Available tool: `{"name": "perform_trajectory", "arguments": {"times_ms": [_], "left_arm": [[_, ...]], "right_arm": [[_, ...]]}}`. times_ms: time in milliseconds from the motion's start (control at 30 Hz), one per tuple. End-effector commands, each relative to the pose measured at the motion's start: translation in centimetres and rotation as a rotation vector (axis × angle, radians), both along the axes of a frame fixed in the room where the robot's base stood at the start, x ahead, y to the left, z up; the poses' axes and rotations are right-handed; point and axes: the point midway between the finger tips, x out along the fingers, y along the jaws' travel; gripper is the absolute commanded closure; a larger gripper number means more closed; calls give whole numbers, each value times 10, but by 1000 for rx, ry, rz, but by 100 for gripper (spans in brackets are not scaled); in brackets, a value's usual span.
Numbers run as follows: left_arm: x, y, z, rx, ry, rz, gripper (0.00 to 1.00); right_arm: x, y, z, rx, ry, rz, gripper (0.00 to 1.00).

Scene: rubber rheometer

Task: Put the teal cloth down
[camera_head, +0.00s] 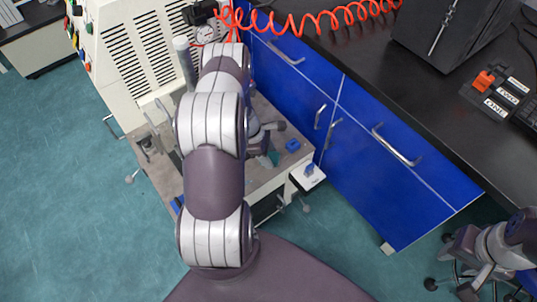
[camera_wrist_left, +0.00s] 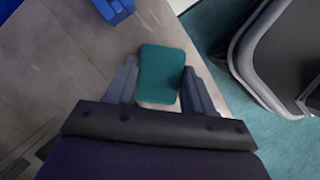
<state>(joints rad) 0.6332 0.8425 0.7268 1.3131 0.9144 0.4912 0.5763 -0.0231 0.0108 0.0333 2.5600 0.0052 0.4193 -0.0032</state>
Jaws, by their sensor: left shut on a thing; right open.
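The teal cloth (camera_wrist_left: 161,72) is a small folded pad with a pale near edge. It sits between the two fingers of my left gripper (camera_wrist_left: 163,88) in the left wrist view, and the gripper is shut on it. In the head view a small bit of the teal cloth (camera_head: 273,158) shows over the machine's grey worktop (camera_head: 272,184). My left arm hides most of the left gripper there. I cannot tell whether the cloth touches the surface beneath it. Links of my right arm show at the lower right of the head view, but its fingers do not show.
A blue block (camera_head: 293,146) lies on the worktop near its right edge. A small white shelf (camera_head: 308,178) with a blue piece juts out beside it. Blue cabinets (camera_head: 375,150) under a black bench (camera_head: 360,45) stand to the right. A cream machine housing (camera_head: 135,60) stands behind.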

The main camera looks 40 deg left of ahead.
Motion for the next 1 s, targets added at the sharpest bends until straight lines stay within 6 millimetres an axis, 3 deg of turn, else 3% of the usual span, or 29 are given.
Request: {"name": "perform_trajectory", "arguments": {"times_ms": [133, 167, 200, 233, 567, 1000], "left_arm": [[0, 0, -5, 0, 0, 0, 72], [0, 0, -4, 0, 0, 0, 41], [0, 0, -3, 0, 0, 0, 28], [0, 0, -3, 0, 0, 0, 22], [0, 0, 5, 0, 0, 0, 22], [-18, 35, 99, 2, -1, 2, 22]], "right_arm": [[0, 0, -4, 0, 0, 0, 57], [0, 0, -3, 0, 0, 0, 57], [0, 0, -3, 0, 0, 0, 57], [0, 0, -3, 0, 0, 0, 57], [0, 0, 4, 0, 0, 0, 57], [0, 0, 33, 0, 0, 0, 57]]}}
